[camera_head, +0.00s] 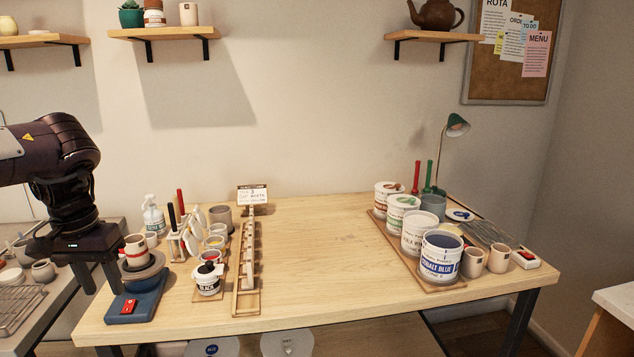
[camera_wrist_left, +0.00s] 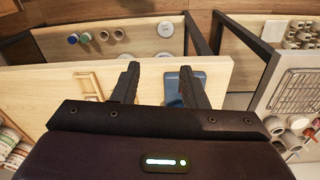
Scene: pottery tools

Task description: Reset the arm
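My left arm (camera_head: 50,150) comes in from the left in the head view. Its gripper (camera_head: 103,291) points down at the table's left end, beside a blue-based stand (camera_head: 140,303) that bears a grey wheel (camera_head: 150,268) and a cream cup with a red band (camera_head: 134,245). In the left wrist view the two fingers (camera_wrist_left: 160,85) stand well apart with nothing held between them. Part of the blue base (camera_wrist_left: 180,84) shows by one finger. The cup is not visible there. My right gripper is in neither view.
The wooden table (camera_head: 320,250) is clear in the middle. A black-lidded jar (camera_head: 207,281), a wooden rack (camera_head: 247,270) and a spray bottle (camera_head: 153,215) stand at left. Paint tubs (camera_head: 440,256), cups (camera_head: 473,262) and a lamp (camera_head: 456,125) stand at right. A side bench (camera_head: 45,300) is at far left.

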